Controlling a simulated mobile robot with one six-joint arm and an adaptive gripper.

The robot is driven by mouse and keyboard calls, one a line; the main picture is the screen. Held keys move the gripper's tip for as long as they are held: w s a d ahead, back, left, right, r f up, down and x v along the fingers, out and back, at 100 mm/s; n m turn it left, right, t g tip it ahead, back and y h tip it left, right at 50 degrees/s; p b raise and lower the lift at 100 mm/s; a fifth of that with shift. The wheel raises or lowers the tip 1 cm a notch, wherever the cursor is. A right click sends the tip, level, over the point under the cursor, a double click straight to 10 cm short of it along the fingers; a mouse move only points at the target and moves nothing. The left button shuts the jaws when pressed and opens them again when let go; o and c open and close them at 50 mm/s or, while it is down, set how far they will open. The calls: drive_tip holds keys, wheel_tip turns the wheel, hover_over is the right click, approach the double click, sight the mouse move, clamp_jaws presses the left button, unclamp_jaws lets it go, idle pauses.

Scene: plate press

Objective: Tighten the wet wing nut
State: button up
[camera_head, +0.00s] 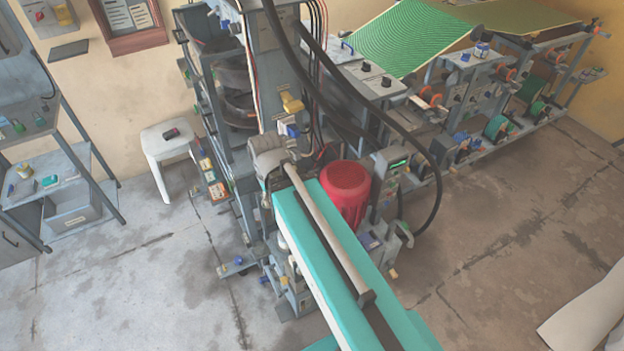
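I cannot make out a wing nut, wet or dry, at this size. The tall grey press (258,75) stands in the middle and carries many small fittings. A yellow fitting (292,103) and a blue-and-white fitting (289,130) are on its front. Small blue fittings (238,262) show low down near the floor. My teal arm link reaches up from the bottom edge across the press, covering part of its lower front. A grey joint is at the link's far end. My gripper is not visible, so its hold cannot be seen.
A red motor-like drum (346,186) sits just right of my arm, with a thick black hose (436,165) looping beside it. A white stool (168,155) and a shelf rack (60,165) stand left. The press line with green sheet (410,38) runs right.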

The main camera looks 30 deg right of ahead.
drive_tip(key=r+p, duration=0.1)
drive_tip(key=r, duration=0.1)
drive_tip(key=r+p, duration=0.3)
drive_tip(key=shift+s+a+r, duration=0.2)
drive_tip(key=shift+s+r, duration=0.1)
drive_tip(key=shift+d, duration=0.1)
